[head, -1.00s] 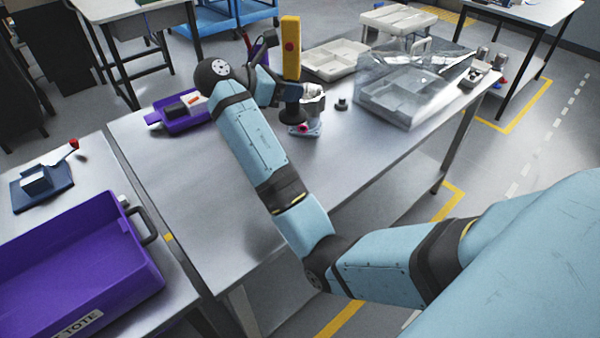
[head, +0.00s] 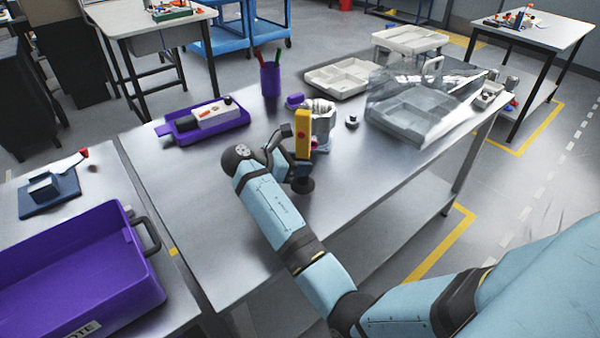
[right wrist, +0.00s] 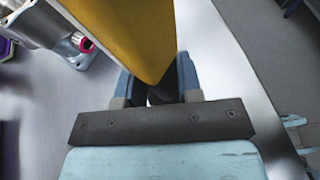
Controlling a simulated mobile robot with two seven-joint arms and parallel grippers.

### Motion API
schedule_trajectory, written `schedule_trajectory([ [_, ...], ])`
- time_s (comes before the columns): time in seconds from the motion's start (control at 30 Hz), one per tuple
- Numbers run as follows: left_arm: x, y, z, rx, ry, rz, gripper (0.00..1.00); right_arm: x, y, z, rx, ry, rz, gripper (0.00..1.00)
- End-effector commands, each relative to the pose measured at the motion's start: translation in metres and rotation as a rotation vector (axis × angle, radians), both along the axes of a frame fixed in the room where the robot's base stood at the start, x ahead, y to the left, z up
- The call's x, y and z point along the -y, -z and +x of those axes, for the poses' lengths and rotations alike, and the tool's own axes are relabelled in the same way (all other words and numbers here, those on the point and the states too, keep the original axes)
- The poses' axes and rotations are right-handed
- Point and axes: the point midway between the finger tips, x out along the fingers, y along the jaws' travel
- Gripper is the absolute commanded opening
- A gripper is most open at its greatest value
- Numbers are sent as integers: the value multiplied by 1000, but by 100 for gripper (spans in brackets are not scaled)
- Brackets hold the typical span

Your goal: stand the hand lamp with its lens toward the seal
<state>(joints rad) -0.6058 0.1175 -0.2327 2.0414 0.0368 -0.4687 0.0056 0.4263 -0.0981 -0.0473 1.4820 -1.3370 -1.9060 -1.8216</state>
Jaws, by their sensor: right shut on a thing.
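The hand lamp (head: 302,122) is a yellow upright bar with a red spot on its side and a round black foot. My right gripper (head: 284,150) is shut on it, and it also fills the top middle of the right wrist view (right wrist: 135,35). I cannot tell whether its foot touches the table; its lens is not clearly visible. The grey metal housing (head: 322,116) stands just behind the lamp. In the right wrist view a pink-red ring, apparently the seal (right wrist: 86,44), shows in the housing's side port, left of the lamp. My left gripper is out of view.
A purple tray (head: 178,138) with a pale device and a purple pen cup (head: 270,80) stand to the left. A small dark knob (head: 352,121), a clear-covered grey tray (head: 400,120) and a divided tray (head: 338,76) are to the right. The table's front left is clear.

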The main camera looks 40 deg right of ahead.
Motion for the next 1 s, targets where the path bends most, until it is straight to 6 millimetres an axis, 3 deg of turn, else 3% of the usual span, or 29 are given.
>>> schedule_trajectory([
  [0.17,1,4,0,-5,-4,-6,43,0,25,0,-1,1,0,0],
  [0.53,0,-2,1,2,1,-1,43,0,27,0,-1,1,-1,0],
  [0.57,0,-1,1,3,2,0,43,0,28,0,1,0,0,40],
  [0.63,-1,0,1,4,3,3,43,0,29,0,1,0,0,56],
  [1.0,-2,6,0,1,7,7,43,0,27,0,1,0,0,59],
])
